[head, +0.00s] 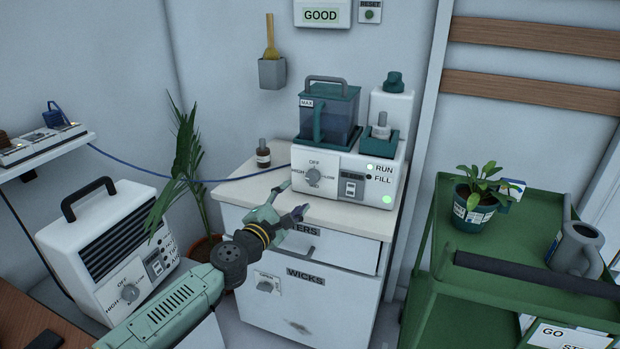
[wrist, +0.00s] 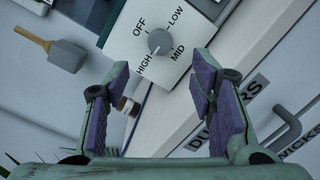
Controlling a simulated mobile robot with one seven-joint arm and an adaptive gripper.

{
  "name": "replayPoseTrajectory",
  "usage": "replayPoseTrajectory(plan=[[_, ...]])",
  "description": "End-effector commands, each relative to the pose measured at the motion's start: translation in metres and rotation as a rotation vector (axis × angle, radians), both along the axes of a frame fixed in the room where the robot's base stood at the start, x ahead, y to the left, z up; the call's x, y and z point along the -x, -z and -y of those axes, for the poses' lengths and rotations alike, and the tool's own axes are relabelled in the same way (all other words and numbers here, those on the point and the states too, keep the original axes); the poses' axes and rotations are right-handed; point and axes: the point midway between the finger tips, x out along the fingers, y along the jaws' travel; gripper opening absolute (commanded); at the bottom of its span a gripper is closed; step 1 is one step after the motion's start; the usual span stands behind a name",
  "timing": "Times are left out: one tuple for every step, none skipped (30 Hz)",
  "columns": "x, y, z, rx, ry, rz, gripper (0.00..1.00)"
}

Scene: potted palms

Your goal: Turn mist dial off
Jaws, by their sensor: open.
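The white mist machine (head: 350,172) stands on the cabinet top, with a grey round dial (head: 313,176) on its front left. OFF is printed above the dial, with HIGH, LOW and MID around it. In the wrist view the purple-padded fingers of my gripper (wrist: 155,95) are spread wide.
A small brown bottle (head: 263,154) stands left of the machine. A blue cable (head: 235,179) runs to it. A white heater (head: 115,245) with a similar dial (head: 130,292) stands at left, near a palm (head: 184,160). A green cart (head: 525,235) is at right. Drawer handles are below my gripper.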

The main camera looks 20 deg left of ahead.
Motion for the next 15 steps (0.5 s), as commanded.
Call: replayPoseTrajectory(plan=[[-0.007, -0.002, 0.003, 0.002, 0.004, 0.001, 0.5], [-0.012, -0.003, 0.004, 0.003, 0.003, 0.002, 0.5], [-0.019, -0.003, 0.005, 0.005, 0.005, 0.001, 0.5], [-0.025, -0.003, 0.006, 0.005, 0.005, 0.001, 0.5], [-0.03, -0.003, 0.007, 0.006, 0.005, 0.001, 0.5], [-0.039, -0.003, 0.008, 0.006, 0.006, 0.002, 0.5], [-0.044, -0.003, 0.009, 0.006, 0.006, 0.002, 0.5], [-0.05, -0.003, 0.01, 0.007, 0.006, 0.002, 0.5], [-0.058, -0.003, 0.011, 0.007, 0.005, 0.002, 0.5], [-0.063, -0.004, 0.011, 0.007, 0.005, 0.002, 0.5], [-0.069, -0.003, 0.012, 0.007, 0.004, 0.002, 0.5], [-0.075, -0.003, 0.013, 0.007, 0.004, 0.002, 0.5], [-0.079, -0.003, 0.013, 0.006, 0.004, 0.002, 0.5], [-0.083, -0.003, 0.014, 0.007, 0.004, 0.003, 0.5], [-0.088, -0.003, 0.014, 0.008, 0.004, 0.003, 0.5]])
